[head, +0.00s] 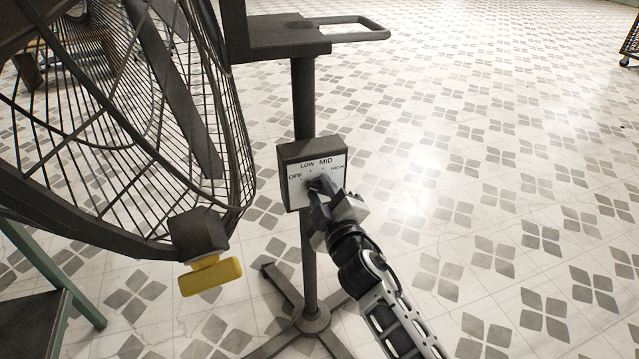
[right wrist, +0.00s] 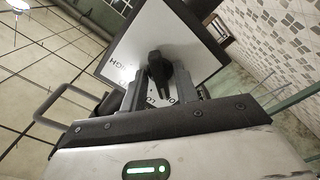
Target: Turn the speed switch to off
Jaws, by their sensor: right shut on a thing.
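The speed switch box (head: 298,200) is dark with a white face plate marked OFF, LOW, MID and HIGH. It is fixed to the fan's upright post. The black switch knob (right wrist: 156,66) sits on the plate in the right wrist view, between my finger tips. My right gripper (head: 322,188) is at the plate from the lower right, and it also shows in the right wrist view (right wrist: 160,84), shut on the knob. My fingers hide most of the knob in the head view, so I cannot tell which mark it points to. My left gripper is not in view.
A large caged fan (head: 190,110) fills the left, with a yellow part (head: 210,277) at its lower edge. The post (head: 304,100) stands on a splayed-leg base (head: 312,320). A loop handle (head: 355,28) juts out above.

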